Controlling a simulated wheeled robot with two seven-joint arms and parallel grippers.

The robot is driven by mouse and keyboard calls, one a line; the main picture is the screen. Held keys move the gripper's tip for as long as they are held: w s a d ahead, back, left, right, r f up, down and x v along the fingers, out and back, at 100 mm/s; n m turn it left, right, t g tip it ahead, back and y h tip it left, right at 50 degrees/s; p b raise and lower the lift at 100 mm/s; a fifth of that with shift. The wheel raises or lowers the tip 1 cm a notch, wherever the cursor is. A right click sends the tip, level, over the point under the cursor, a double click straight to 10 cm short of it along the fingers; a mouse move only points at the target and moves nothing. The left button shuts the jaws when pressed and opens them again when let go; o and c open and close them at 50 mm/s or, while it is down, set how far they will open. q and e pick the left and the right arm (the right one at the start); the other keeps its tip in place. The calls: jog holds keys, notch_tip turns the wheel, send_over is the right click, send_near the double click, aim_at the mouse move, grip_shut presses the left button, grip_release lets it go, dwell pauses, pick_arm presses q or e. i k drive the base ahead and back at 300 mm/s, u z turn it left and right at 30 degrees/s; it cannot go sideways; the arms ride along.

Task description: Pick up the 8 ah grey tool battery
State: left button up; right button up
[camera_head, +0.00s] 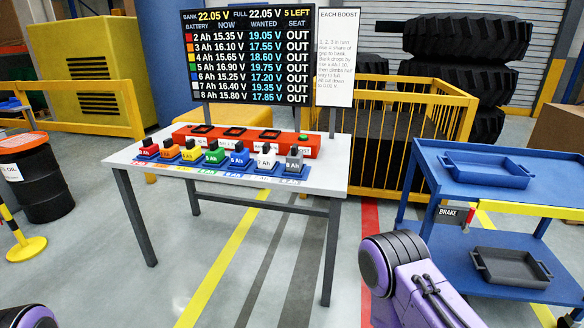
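The grey 8 Ah battery (294,160) stands at the right end of a row of coloured batteries on the white table (330,178). To its left stand the white 7 Ah battery (265,157), the blue 6 Ah battery (239,154) and the green 5 Ah battery (214,153), with yellow, orange and red ones farther left. The red charger bank (245,140) lies behind the row. A display board (248,55) lists battery 8 at 15.80 V, wanted 17.85 V, seat OUT. Purple parts of my arms show at the bottom, but neither gripper is in view.
A blue cart (500,210) with a blue tray (486,168) and a dark lower tray (510,266) stands at the right. A yellow cage (400,120) and stacked tyres (460,75) are behind. The floor before the table is clear.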

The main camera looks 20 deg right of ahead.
aim_at(294, 161)
jog(key=k, duration=0.65)
jog(key=u, duration=0.1)
jog(key=i, duration=0.8)
jog(key=z, duration=0.9)
jog(key=i, duration=0.6)
jog(key=z, duration=0.65)
